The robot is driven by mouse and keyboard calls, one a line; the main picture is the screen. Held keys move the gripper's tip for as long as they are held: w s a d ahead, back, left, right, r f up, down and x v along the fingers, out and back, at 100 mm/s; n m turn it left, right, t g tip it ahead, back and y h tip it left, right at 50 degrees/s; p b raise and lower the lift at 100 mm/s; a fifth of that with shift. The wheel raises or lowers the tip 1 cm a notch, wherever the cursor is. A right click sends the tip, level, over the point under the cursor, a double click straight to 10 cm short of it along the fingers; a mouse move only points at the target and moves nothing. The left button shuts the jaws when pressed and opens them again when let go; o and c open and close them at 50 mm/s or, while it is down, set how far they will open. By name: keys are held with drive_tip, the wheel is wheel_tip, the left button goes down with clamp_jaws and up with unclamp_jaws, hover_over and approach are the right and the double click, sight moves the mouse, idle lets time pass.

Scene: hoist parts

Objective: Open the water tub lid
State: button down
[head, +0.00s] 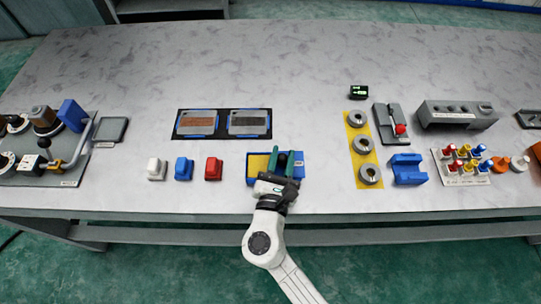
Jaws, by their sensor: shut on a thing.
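A low blue tub (249,175) stands near the front edge of the table, at the middle of the head view. A flat yellow area (258,164) shows in its left part, and a blue part with a small pale label (299,164) shows on its right. I cannot tell for certain which part is the water tub lid. My gripper (281,161) reaches over the tub from the front, its dark green fingers pointing away from me. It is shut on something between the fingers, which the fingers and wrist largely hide.
White (156,169), blue (183,168) and red (213,168) blocks stand to the left. Two flat boxes, orange-filled (197,122) and grey-filled (248,122), lie behind. A yellow strip with grey rings (361,145) and a blue cradle (408,170) are right. The back table is clear.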

drive_tip(key=c, duration=0.9)
unclamp_jaws()
drive_tip(key=shift+o, duration=0.2)
drive_tip(key=b+v, duration=0.1)
drive_tip(key=v, duration=0.9)
drive_tip(key=shift+s+a, duration=0.2)
drive_tip(key=shift+s, duration=0.15)
drive_tip(key=shift+s, duration=0.1)
